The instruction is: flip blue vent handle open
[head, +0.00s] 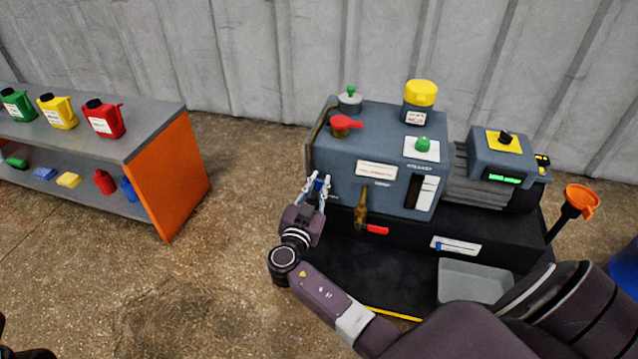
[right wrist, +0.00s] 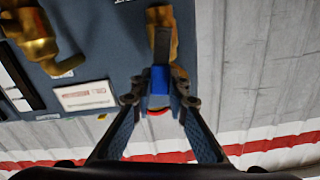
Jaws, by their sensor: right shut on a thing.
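The blue vent handle (head: 318,184) is at the lower left of the grey-blue machine's front. In the right wrist view the blue handle (right wrist: 160,79) lies between the fingers, below a brass fitting (right wrist: 162,17). My right gripper (head: 317,186) is shut on the handle, its fingers on either side of it. The wrist view shows the same gripper (right wrist: 158,104) closely around it, with a small red part under the blue. The handle's far end and pivot are partly hidden. My left gripper does not show clearly; only dark fragments are at the bottom left edge.
A brass tap (head: 361,205) with a red handle (head: 377,230) stands right of the gripper. A grey tray (head: 474,282) and an orange funnel (head: 581,199) are at the right. A shelf (head: 150,128) with coloured containers stands left, with open floor between.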

